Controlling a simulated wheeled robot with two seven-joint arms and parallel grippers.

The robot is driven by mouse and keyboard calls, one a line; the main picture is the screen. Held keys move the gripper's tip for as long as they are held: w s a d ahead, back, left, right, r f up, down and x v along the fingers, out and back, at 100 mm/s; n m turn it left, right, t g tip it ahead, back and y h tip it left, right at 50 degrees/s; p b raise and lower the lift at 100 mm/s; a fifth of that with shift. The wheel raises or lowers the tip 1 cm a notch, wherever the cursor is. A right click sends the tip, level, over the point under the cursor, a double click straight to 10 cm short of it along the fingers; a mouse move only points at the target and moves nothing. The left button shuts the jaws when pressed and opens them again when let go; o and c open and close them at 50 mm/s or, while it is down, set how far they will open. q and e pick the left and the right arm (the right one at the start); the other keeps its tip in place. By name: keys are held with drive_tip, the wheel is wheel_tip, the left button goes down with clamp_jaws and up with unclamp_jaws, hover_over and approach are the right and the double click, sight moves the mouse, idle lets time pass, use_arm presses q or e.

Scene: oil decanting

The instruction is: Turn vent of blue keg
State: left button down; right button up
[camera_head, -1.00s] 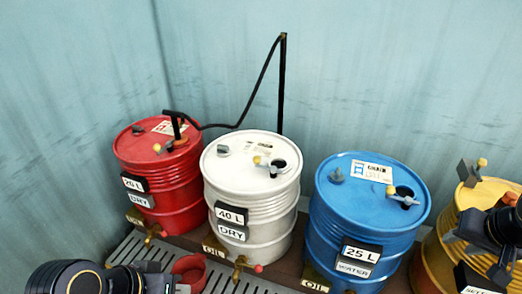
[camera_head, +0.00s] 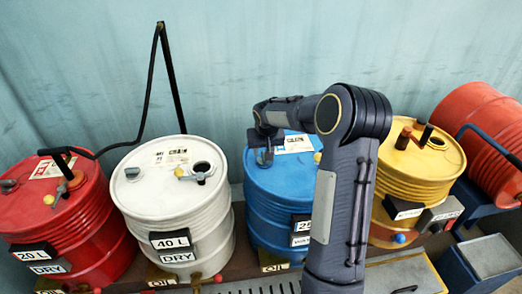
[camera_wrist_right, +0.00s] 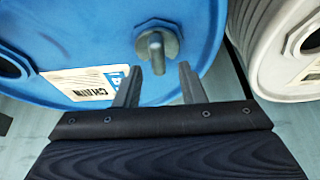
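The blue keg (camera_head: 262,190) stands between the white and yellow kegs. Its vent is a grey round knob with a raised stem (camera_wrist_right: 157,45), clear in the right wrist view on the blue lid (camera_wrist_right: 90,30). My right gripper (camera_wrist_right: 161,66) is open, its two fingers pointing at the lid on either side of the vent's near end. It does not visibly grip the vent. In the head view my right gripper (camera_head: 265,156) is over the left part of the blue lid and covers most of the vent. My left gripper is out of view.
The white keg (camera_head: 180,220) stands close on the left, with a red keg (camera_head: 75,215) beyond it. A yellow keg (camera_head: 425,175) and a tipped red barrel (camera_head: 480,125) are on the right. My right forearm covers part of the blue keg's front.

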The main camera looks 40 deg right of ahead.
drive_tip(key=shift+x, duration=0.75)
clamp_jaws()
